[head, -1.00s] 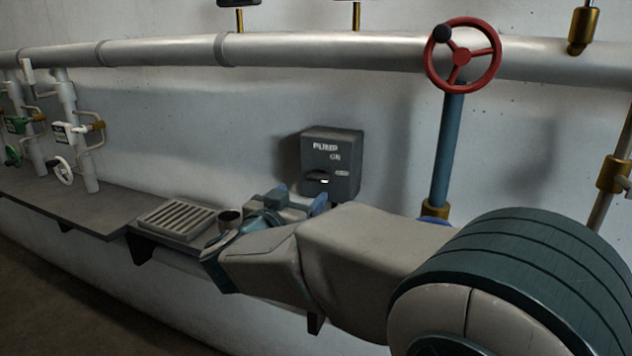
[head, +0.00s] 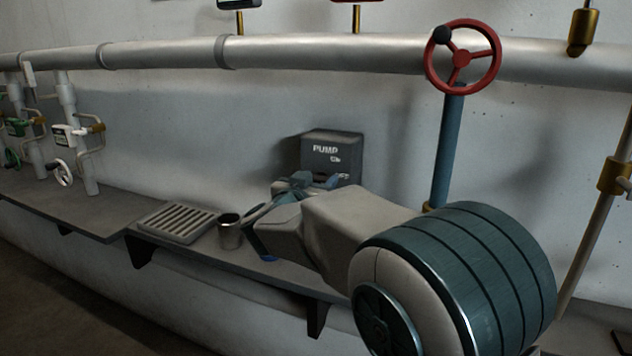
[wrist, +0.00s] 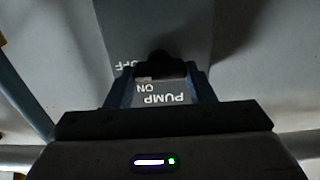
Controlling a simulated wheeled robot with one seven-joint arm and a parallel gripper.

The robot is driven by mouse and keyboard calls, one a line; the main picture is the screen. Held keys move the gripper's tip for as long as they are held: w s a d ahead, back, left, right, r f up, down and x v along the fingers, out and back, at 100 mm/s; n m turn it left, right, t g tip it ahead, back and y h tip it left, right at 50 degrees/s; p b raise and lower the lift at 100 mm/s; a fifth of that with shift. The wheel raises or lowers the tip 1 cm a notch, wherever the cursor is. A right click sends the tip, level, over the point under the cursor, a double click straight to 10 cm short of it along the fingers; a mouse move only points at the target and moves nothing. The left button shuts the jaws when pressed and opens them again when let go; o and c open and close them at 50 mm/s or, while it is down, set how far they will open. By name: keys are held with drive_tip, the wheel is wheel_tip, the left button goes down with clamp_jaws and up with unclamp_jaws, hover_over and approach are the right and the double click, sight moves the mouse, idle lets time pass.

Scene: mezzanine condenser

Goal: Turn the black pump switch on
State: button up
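The dark grey pump box (head: 332,141) is on the wall, with white "PUMP" lettering. It shows upside down in the wrist view (wrist: 155,22), with "PUMP ON" and part of "OFF" readable. The black switch (wrist: 160,67) lies between my fingertips in the wrist view; my gripper hides most of it in the head view. My gripper (head: 315,181) is at the lower front of the box. In the wrist view its two blue fingers (wrist: 160,75) stand apart, one on each side of the switch. Whether they touch it is not clear.
A metal cup (head: 229,232) and a slotted grate (head: 177,221) sit on the wall shelf (head: 95,210), left of my arm. A red handwheel (head: 462,58) and a blue vertical pipe (head: 447,150) are to the right. A thick pipe (head: 300,50) runs above.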

drive_tip(key=shift+c, duration=1.3)
